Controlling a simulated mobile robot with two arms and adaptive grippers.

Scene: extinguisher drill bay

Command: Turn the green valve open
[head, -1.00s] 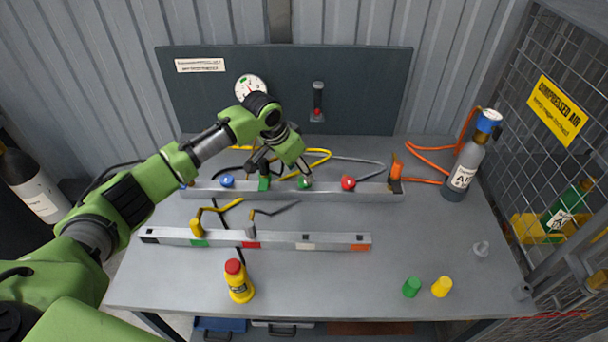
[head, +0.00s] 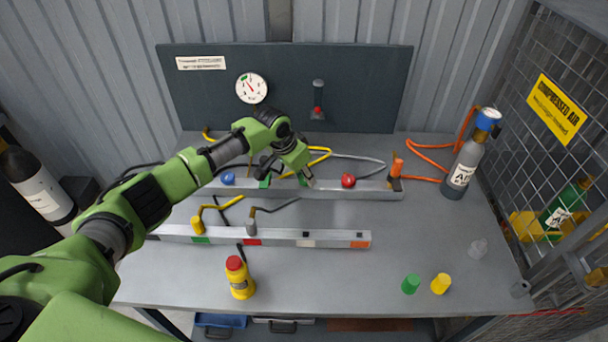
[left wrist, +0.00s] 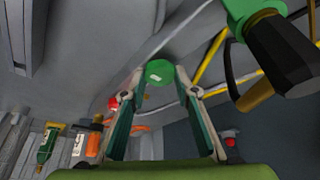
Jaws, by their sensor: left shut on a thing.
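The green valve (head: 303,181) is a round knob on the rear grey rail, between the blue knob (head: 228,179) and the red knob (head: 348,180). My left gripper (head: 304,176) reaches down to it from behind and left, hiding much of it in the head view. In the left wrist view, the green knob (left wrist: 160,72) sits between the tips of my left gripper (left wrist: 160,92), which is shut on it. My right gripper is in neither view.
A gauge (head: 251,88) and a red-tipped lever (head: 317,100) are on the dark back panel. A front rail (head: 280,237) holds yellow and grey hooked parts. A yellow bottle (head: 239,279), green cup (head: 411,284), yellow cup (head: 441,284) and air cylinder (head: 462,168) stand around it.

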